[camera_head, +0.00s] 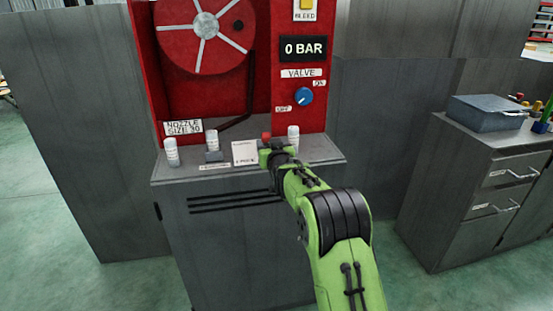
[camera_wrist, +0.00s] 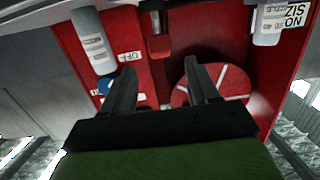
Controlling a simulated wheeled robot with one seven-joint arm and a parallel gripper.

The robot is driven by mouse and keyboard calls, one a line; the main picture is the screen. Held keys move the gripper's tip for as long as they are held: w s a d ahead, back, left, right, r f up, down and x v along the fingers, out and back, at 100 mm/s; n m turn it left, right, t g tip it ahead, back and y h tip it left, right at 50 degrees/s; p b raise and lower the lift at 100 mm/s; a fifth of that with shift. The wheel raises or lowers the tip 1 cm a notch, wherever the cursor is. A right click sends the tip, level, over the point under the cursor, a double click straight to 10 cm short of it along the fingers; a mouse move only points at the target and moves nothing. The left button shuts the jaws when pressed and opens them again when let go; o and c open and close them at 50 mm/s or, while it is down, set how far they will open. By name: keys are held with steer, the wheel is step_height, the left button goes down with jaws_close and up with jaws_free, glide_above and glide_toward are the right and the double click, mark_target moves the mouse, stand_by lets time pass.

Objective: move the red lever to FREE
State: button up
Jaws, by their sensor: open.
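A small red piece (camera_head: 266,136) shows just past my gripper (camera_head: 270,151), above the grey cabinet top. In the wrist view the red piece (camera_wrist: 160,47) lies just beyond the gap between my fingertips (camera_wrist: 158,67), joined to a grey stem. It may be the red lever, but I cannot be sure. My gripper is open, with nothing seen between its fingers. No FREE label can be read. My arm and gripper hide part of the cabinet top in the head view.
White cylinders (camera_head: 171,152) (camera_head: 212,137) (camera_head: 293,138) and a white card (camera_head: 244,152) stand on the cabinet top (camera_head: 315,151). Behind is a red panel with a reel (camera_head: 205,27), a blue valve knob (camera_head: 304,96) and a 0 BAR display (camera_head: 303,49). A drawer cabinet (camera_head: 480,190) stands right.

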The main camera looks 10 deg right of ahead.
steer(key=s+r, duration=0.1)
steer(key=s, duration=0.7)
steer(key=shift+s, duration=0.4)
